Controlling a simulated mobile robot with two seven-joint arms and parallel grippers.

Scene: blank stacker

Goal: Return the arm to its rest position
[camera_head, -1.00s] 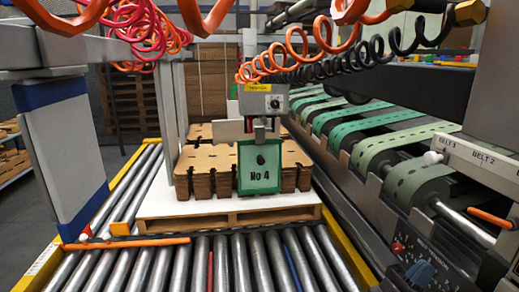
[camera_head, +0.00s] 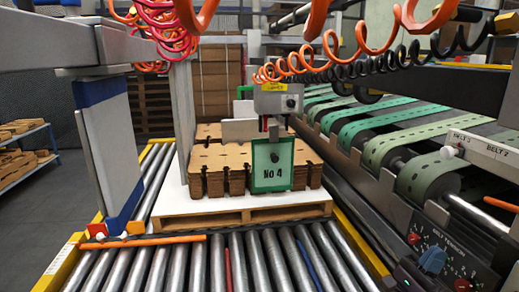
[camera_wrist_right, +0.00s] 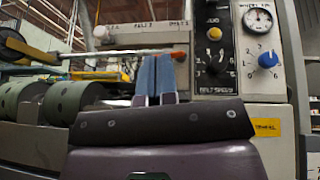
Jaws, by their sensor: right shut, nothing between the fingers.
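My right gripper (camera_wrist_right: 155,80) shows in the right wrist view as two blue-grey fingers side by side, shut and empty. It is in front of the machine's control panel (camera_wrist_right: 215,62), which has knobs and a gauge, and appears to touch nothing. In the head view I cannot clearly pick out the right gripper. My left gripper is not in view.
A stack of cardboard blanks (camera_head: 212,170) sits on a pallet (camera_head: 215,218) over rollers (camera_head: 265,265). Green belts (camera_head: 365,130) run on the right. Coiled hoses (camera_head: 345,62) hang overhead. Grey floor (camera_head: 50,215) is clear at left.

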